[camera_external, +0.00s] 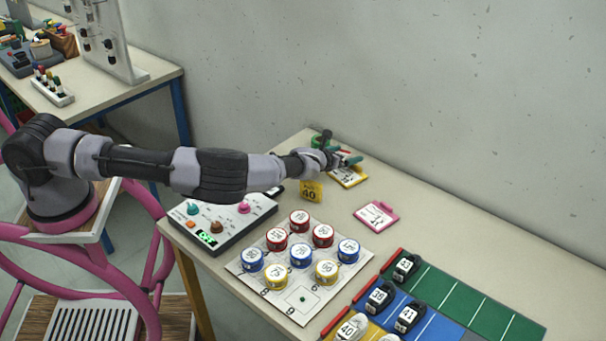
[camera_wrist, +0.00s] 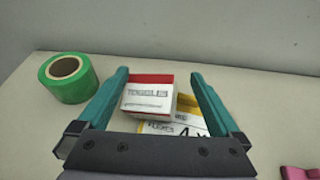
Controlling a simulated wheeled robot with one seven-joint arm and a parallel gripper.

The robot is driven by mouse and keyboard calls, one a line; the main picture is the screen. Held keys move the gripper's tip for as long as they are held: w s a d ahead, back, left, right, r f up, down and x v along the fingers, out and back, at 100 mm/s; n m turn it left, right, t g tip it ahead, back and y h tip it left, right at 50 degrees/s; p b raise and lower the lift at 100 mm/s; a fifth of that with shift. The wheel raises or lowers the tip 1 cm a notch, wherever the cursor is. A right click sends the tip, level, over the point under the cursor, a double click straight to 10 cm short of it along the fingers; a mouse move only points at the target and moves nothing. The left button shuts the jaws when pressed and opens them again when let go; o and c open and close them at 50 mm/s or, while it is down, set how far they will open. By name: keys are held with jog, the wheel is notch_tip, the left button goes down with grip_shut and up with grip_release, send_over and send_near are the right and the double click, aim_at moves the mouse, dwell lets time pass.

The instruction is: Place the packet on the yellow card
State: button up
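The packet (camera_wrist: 147,99) is a small red and white box with printed lettering. In the wrist view it sits over the left part of the yellow card (camera_wrist: 185,104), overlapping it; I cannot tell whether its whole underside rests on the card. The card (camera_external: 349,178) also shows in the external view on the table near the wall, partly hidden by my gripper. My gripper (camera_wrist: 160,78) has teal fingers spread on either side of the packet, with a clear gap at the right. My gripper (camera_external: 346,159) is low over the card in the external view.
A green tape roll (camera_wrist: 68,78) stands left of my gripper. A control box (camera_external: 220,222), a board of round tins (camera_external: 250,272) and coloured shoe lanes (camera_external: 475,306) occupy the front.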

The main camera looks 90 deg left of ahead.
jog(key=shift+r, duration=0.25)
jog(key=s+d+r+n+g+h, duration=0.2)
jog(key=s+d+r+n+h, duration=0.2)
jog(key=s+d+r+n, duration=0.85)
jog(key=s+d+r+n+g+h, duration=0.2)
jog(key=s+d+r+n+h, duration=0.35)
jog(key=s+d+r, duration=1.05)
jog(key=s+d+r+n+y, duration=0.1)
jog(key=s+r+n, duration=0.1)
jog(key=s+r, duration=0.6)
jog(key=s+d+r+n+t, duration=0.1)
jog(key=s+r+n, duration=0.2)
jog(key=s+r, duration=0.4)
jog(key=s, duration=0.8)
jog(key=shift+s+d+r+y, duration=0.35)
